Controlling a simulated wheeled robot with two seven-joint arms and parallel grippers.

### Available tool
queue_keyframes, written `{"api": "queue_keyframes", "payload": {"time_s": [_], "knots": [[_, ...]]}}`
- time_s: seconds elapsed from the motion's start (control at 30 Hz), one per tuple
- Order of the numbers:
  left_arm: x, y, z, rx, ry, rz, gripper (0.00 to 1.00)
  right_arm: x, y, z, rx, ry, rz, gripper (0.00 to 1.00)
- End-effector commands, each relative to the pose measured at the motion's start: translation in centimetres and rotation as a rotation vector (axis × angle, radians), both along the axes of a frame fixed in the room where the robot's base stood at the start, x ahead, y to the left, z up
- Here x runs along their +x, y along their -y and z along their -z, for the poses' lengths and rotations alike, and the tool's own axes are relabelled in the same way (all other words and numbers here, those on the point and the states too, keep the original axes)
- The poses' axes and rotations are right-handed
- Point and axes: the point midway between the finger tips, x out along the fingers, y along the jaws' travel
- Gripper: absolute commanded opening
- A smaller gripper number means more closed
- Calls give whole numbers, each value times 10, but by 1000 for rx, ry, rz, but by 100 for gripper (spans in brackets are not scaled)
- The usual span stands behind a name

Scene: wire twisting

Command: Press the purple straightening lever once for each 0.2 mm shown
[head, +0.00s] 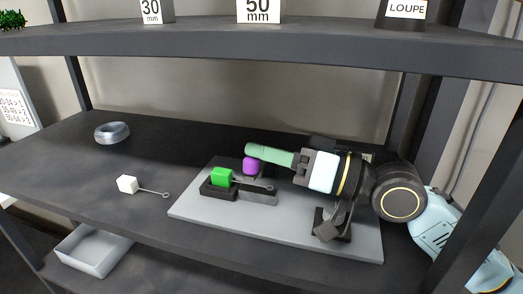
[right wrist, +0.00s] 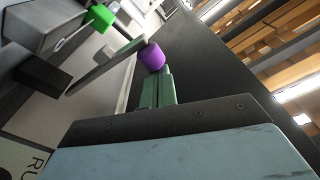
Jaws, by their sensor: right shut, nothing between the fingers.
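The purple knob of the straightening lever (head: 250,166) stands on a grey board, and it also shows in the right wrist view (right wrist: 152,56). My right gripper (head: 249,150) is shut and empty, with its green fingertips right at the top of the purple knob. In the right wrist view its fingertips (right wrist: 158,78) appear to meet the knob; I cannot tell whether they press it. A bright green block (head: 221,177) sits on a dark holder left of the knob. No number display is readable. My left gripper is not in view.
The grey board (head: 200,208) lies on a dark shelf. A white cube with a wire loop (head: 127,184) and a wire coil (head: 112,132) lie left. A white tray (head: 88,250) sits lower. Signs reading 30 mm, 50 mm and LOUPE stand on the upper shelf (head: 200,40).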

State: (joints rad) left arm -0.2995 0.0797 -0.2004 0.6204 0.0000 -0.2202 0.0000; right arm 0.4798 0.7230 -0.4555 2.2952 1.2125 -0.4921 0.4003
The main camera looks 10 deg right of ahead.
Motion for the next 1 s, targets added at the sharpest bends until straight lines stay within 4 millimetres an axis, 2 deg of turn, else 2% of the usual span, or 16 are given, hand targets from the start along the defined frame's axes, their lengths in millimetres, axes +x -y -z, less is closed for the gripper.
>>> {"api": "queue_keyframes", "payload": {"time_s": [0.8, 1.0], "knots": [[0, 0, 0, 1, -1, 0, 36, 0, -1, 0, 0, -3, -3, 0], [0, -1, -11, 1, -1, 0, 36, 3, 0, -12, -1, -2, 0, 0]]}}
